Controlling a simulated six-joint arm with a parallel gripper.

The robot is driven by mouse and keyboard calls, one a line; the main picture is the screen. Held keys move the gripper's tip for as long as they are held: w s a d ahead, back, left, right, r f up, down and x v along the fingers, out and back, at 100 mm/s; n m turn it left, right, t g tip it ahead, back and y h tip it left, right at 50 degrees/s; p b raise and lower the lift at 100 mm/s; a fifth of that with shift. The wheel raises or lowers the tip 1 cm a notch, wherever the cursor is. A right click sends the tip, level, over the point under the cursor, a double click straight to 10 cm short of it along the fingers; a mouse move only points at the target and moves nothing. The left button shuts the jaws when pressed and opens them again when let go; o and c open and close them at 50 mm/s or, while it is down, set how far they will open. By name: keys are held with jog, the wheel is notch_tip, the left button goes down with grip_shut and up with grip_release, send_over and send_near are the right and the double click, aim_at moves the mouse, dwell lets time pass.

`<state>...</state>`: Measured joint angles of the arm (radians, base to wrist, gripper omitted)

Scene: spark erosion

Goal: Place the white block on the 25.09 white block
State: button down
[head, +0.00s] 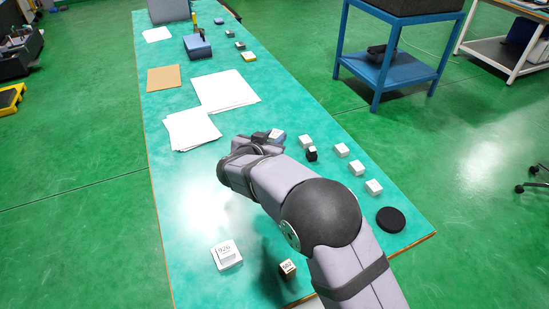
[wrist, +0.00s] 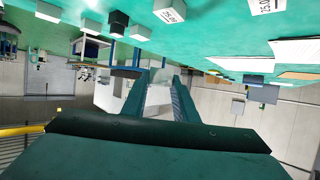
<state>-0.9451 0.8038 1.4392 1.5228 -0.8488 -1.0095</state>
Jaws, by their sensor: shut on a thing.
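My gripper (head: 264,138) is low over the table's middle, mostly hidden behind my own arm in the head view. In the wrist view, its two green fingers (wrist: 158,92) are shut on a pale block (wrist: 159,96). A white block with a label starting "25.0" (wrist: 268,5) is cut off at the top right of the wrist view. Another labelled white block (wrist: 170,14) stands left of it; its last digits are too small to read surely. In the head view, a white block (head: 306,141) stands right of my gripper. I cannot tell which is the 25.09 one.
More white blocks (head: 341,150) (head: 356,167) (head: 374,187) and a black block (head: 311,155) stand to the right. A black disc (head: 390,220) lies near the right edge. Paper sheets (head: 224,90) lie behind; a 926-marked block (head: 226,254) and a brown block (head: 287,269) stand at the front.

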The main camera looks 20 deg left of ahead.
jog(key=shift+f, duration=3.85)
jog(key=shift+f, duration=0.15)
jog(key=c, duration=1.4)
grip_release()
jog(key=shift+s+r, duration=0.15)
jog(key=shift+r, duration=0.05)
jog(key=v, duration=1.1)
jog(key=shift+s+b, duration=0.35)
